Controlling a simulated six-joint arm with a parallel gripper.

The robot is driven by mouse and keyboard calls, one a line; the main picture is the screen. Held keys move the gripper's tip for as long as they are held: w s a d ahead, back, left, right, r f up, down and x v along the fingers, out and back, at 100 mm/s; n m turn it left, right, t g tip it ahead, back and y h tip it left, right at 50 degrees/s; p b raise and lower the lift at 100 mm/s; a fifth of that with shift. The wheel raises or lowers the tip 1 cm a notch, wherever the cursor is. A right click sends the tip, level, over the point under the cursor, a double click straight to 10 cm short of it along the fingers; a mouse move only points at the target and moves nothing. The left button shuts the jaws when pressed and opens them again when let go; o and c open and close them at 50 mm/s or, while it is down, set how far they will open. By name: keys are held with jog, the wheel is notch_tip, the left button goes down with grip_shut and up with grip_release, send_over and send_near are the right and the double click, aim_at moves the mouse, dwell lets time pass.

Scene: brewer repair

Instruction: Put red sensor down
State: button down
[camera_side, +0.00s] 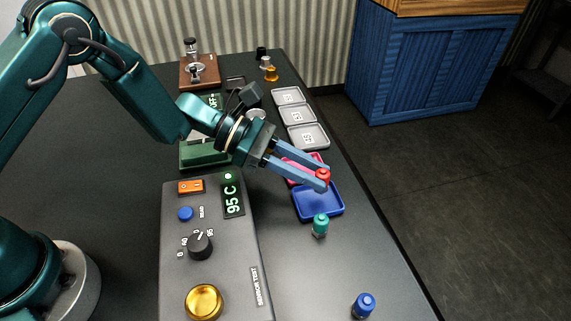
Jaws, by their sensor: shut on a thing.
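The red sensor (323,175) is a small red piece between the fingertips of my gripper (319,178). My gripper is shut on it and holds it over the boundary of the pink-red tray (296,178) and the blue tray (318,205). The fingers hide part of the red tray. I cannot tell exactly how high the sensor is above the trays. The blue tray looks empty.
A teal sensor (320,225) stands by the blue tray's front edge. A blue sensor (363,305) stands further forward. The grey test console (215,265) reads 95 C. Several grey trays (302,115) lie behind. The table's right edge is close to the trays.

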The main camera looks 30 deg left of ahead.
aim_at(308, 200)
jog(key=shift+f, duration=1.75)
jog(key=c, duration=0.7)
grip_release()
jog(key=shift+f, duration=0.1)
jog(key=shift+o, duration=0.2)
